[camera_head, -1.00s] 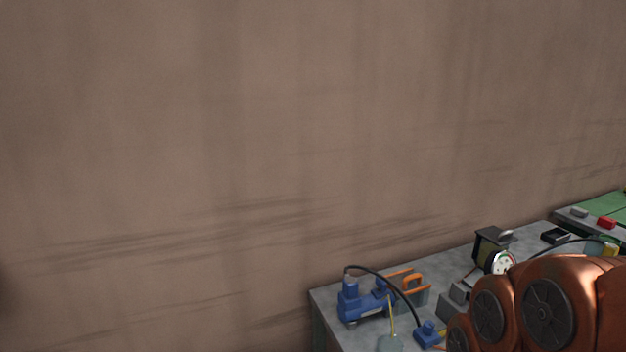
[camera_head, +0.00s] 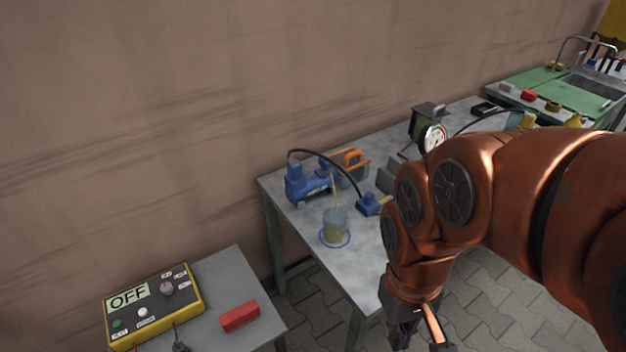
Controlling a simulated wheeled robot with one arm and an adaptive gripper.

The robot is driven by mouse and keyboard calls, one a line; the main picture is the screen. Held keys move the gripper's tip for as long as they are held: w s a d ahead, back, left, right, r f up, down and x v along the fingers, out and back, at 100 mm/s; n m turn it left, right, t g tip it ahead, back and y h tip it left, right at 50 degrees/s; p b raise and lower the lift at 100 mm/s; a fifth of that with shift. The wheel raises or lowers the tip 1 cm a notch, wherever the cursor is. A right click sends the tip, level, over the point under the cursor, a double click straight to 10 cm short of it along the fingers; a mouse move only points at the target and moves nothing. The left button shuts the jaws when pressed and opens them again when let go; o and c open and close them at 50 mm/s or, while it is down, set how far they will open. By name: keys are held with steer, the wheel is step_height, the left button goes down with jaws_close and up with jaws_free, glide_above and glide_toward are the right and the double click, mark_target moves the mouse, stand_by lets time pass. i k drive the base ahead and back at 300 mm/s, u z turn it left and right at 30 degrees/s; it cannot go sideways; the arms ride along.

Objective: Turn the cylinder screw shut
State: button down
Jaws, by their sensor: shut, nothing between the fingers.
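A blue pump-like device (camera_head: 308,183) stands on the grey table, joined by a black hose to a small blue block (camera_head: 369,204) with a yellowish part. I cannot tell which part is the cylinder screw; it is too small to make out or hidden by my arm. My gripper (camera_head: 420,338) is at the bottom edge, partly cut off, pointing down in front of the table. It is shut and apart from the blue parts.
The grey table (camera_head: 352,255) also holds a glass beaker (camera_head: 335,228), orange-handled clamp (camera_head: 352,163) and dial gauge (camera_head: 432,138). A yellow control box reading OFF (camera_head: 153,305) and red block (camera_head: 240,316) lie on a nearer table. A green bench (camera_head: 560,95) stands behind.

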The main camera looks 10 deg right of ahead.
mark_target(323, 163)
steer(key=u, duration=0.3)
steer(key=k, duration=0.4)
steer(key=u, duration=0.85)
steer(key=i, duration=0.85)
steer(key=z, duration=0.7)
